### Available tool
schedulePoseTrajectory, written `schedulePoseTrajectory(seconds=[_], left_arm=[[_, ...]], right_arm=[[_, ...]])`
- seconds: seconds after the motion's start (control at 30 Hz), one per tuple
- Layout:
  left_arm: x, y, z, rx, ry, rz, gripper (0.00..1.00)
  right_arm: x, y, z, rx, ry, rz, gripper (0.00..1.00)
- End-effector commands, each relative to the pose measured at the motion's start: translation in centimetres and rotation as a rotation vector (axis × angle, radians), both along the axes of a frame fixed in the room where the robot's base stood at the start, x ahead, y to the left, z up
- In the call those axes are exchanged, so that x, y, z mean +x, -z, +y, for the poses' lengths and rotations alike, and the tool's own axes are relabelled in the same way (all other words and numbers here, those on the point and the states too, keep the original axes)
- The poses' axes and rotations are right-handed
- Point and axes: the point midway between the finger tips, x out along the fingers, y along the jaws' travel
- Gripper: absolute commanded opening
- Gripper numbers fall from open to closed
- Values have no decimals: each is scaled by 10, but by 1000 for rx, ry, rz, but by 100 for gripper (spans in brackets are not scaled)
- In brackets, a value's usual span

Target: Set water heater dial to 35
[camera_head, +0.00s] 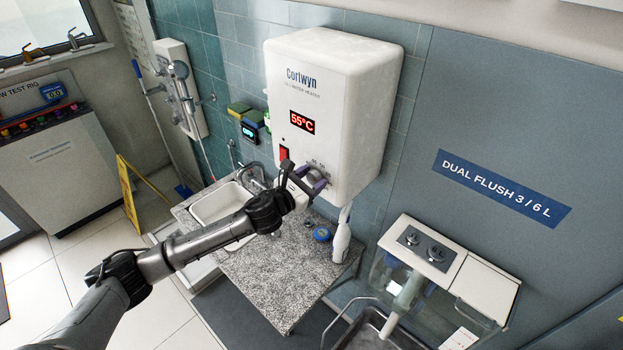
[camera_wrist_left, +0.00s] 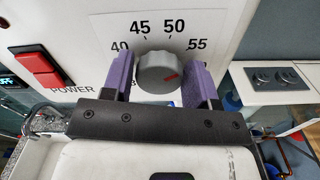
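The white water heater (camera_head: 325,100) hangs on the tiled wall, and its red display (camera_head: 302,122) reads 55°C. Its round grey dial (camera_wrist_left: 157,72) has a red pointer mark on its right side, towards the 55 end of the printed scale. The numbers 40, 45, 50 and 55 show around it; the lower ones are hidden by my gripper. My left gripper (camera_wrist_left: 158,85) has its purple fingers on either side of the dial, with no clear gap at either side. In the head view my left gripper (camera_head: 303,182) is at the heater's lower front. My right gripper is out of view.
A red power switch (camera_wrist_left: 40,67) is left of the dial. A dual-flush cistern (camera_head: 480,285) stands at the lower right.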

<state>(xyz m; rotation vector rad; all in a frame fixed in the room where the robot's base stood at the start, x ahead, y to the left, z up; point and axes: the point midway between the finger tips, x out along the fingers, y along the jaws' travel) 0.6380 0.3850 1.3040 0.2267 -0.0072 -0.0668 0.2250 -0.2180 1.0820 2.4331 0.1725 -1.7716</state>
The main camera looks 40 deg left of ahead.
Motion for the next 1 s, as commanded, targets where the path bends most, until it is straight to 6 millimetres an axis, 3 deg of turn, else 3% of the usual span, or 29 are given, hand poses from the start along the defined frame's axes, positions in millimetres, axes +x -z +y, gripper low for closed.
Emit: schedulePoseTrajectory(seconds=[0.3, 0.67, 1.0], left_arm=[[0, 0, 0, 0, 0, 0, 23], [0, -1, 0, -83, 1, 6, 23], [0, -2, 2, -372, 0, 24, 23]], right_arm=[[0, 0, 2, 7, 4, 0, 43], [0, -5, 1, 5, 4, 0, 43], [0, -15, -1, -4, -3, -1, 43]])
